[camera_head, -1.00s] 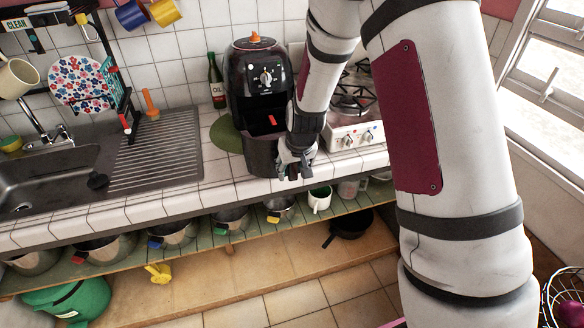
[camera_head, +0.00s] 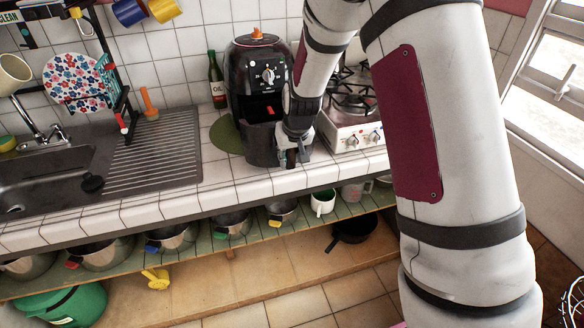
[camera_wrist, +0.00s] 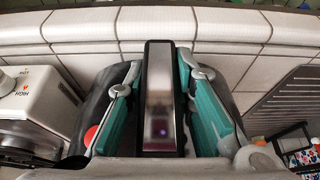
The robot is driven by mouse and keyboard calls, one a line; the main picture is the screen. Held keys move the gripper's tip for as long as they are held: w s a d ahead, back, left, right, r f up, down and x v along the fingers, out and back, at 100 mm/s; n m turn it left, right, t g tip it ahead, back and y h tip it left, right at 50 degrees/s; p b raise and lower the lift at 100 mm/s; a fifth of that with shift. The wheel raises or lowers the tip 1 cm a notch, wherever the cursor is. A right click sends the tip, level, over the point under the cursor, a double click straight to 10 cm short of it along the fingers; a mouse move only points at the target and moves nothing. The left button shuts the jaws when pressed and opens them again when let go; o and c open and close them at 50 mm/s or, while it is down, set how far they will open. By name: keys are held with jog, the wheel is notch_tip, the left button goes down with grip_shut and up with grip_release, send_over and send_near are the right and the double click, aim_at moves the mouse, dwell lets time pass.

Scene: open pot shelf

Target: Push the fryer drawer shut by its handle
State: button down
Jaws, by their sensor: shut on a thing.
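The black air fryer (camera_head: 256,78) stands upright on the tiled counter against the wall, with a dial and an orange knob on top. My gripper (camera_head: 292,160) is at the drawer's front right, low over the counter edge. In the wrist view the drawer handle (camera_wrist: 160,100), a dark-edged grey bar, lies between the teal finger pads of my gripper (camera_wrist: 161,95). The gripper is shut on it. In the head view my gripper hides the handle.
A white stove (camera_head: 350,137) stands close on the right of the fryer. A green oil bottle (camera_head: 216,82) and a green round mat (camera_head: 226,136) are on its left, then the ribbed drainboard (camera_head: 155,150) and sink. Pots (camera_head: 172,238) stand on the shelf below.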

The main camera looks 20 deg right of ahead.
jog(key=w+b, duration=0.7)
jog(key=w, duration=0.6)
jog(key=shift+w+f, duration=0.15)
jog(key=shift+w, duration=0.1)
jog(key=shift+w+b, duration=0.75)
jog(key=shift+w, duration=0.15)
jog(key=shift+r, duration=0.2)
jog(key=c, duration=1.4)
grip_release()
jog(key=shift+o, duration=0.2)
jog(key=v, duration=1.2)
jog(key=shift+s, duration=0.1)
